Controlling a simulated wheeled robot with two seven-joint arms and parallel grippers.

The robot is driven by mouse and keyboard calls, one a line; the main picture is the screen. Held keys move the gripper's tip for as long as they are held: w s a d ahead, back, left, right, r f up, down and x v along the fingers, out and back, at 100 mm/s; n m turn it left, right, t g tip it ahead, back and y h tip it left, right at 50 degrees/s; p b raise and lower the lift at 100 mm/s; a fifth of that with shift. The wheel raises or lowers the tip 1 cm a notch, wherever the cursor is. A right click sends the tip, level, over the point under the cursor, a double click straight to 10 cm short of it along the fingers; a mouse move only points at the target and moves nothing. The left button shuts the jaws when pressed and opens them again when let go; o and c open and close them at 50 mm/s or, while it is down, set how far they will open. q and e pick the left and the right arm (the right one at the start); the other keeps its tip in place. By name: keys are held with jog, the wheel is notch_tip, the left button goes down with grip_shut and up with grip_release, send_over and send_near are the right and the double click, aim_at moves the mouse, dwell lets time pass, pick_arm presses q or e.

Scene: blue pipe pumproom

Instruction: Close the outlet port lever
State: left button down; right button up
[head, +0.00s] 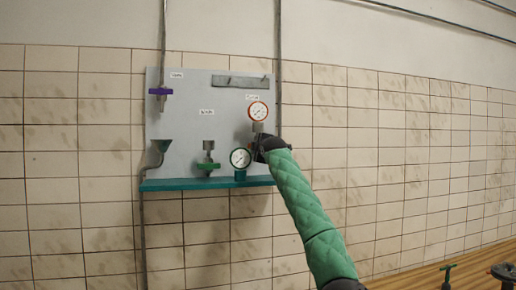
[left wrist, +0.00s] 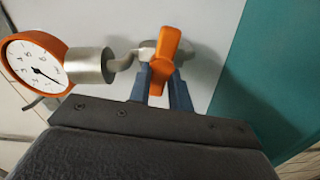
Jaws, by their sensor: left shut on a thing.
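An orange lever handle (left wrist: 167,45) sits on a metal pipe fitting beside an orange-rimmed gauge (left wrist: 36,65) in the left wrist view. My left gripper (left wrist: 161,80) is shut on this lever, one finger on each side. The lever's long side lies across the line of the pipe. In the head view my left gripper (head: 263,146) is at the board's right edge, just below the orange gauge (head: 258,111), and hides the lever. Labels on the board are too small to read. My right gripper is not in view.
The grey board (head: 185,120) also carries a purple-handled valve (head: 161,92), a green-handled valve (head: 208,166) and a green-rimmed gauge (head: 240,158). A teal ledge (head: 190,184) runs along its bottom. More valve handles (head: 503,272) stand low at the right.

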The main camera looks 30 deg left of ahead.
pick_arm(q)
jog(key=shift+f+n, duration=0.2)
jog(key=shift+n, duration=1.1)
jog(key=c, duration=1.4)
grip_release()
jog(key=shift+o, duration=0.6)
jog(key=b+v, duration=0.3)
jog(key=v, duration=0.4)
jog(key=shift+s+d, duration=0.25)
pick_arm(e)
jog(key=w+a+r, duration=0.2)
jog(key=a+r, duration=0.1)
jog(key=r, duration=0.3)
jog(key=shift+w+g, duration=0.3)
